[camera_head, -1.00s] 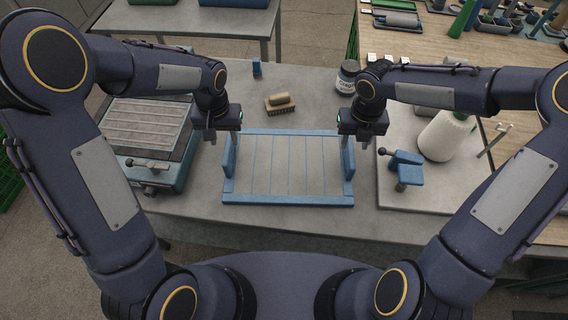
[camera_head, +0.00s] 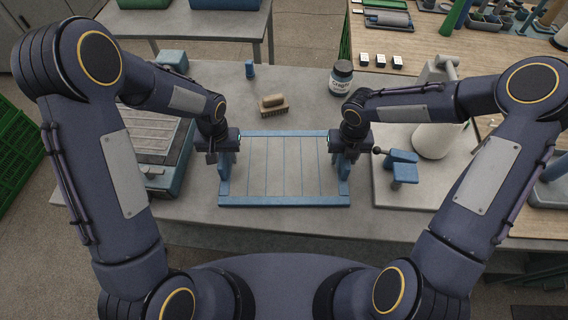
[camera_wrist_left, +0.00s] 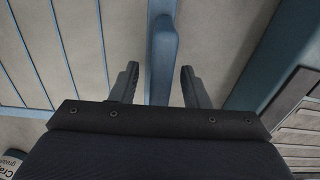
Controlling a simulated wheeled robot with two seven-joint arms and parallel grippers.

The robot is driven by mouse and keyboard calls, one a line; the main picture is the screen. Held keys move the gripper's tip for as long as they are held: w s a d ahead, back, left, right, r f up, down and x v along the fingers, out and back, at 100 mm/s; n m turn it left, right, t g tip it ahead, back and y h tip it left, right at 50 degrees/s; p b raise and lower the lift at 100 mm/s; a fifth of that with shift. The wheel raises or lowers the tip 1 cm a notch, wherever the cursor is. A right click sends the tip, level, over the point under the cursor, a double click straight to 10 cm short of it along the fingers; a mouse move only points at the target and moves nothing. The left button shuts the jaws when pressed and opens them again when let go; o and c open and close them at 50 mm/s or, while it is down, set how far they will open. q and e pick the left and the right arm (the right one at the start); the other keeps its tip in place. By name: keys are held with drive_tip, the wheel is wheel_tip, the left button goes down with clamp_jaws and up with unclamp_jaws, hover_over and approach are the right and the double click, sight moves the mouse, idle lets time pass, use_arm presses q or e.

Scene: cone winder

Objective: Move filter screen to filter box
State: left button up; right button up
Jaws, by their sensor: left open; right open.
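The filter screen (camera_head: 284,166), a blue rectangular frame with thin bars across it, lies flat on the grey table in the head view. My left gripper (camera_head: 226,160) is open and low at its left side. In the left wrist view, the blue side bar (camera_wrist_left: 162,45) runs between the open fingers (camera_wrist_left: 160,72), with gaps on both sides. My right gripper (camera_head: 346,160) is at the screen's right side; its fingertips are largely hidden. The filter box (camera_head: 176,172), blue-green with a ribbed grey top, stands to the left, partly hidden by my left arm.
A brush (camera_head: 272,105), a small blue object (camera_head: 250,69) and a dark jar (camera_head: 341,78) stand behind the screen. A blue clamp-like fixture (camera_head: 403,168) and a white cone (camera_head: 436,140) are close on the right. Bare table lies in front of the screen.

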use_arm(q)
clamp_jaws()
use_arm(e)
clamp_jaws()
use_arm(q)
drive_tip(key=shift+r, duration=0.1)
use_arm(e)
drive_tip(key=shift+r, duration=0.1)
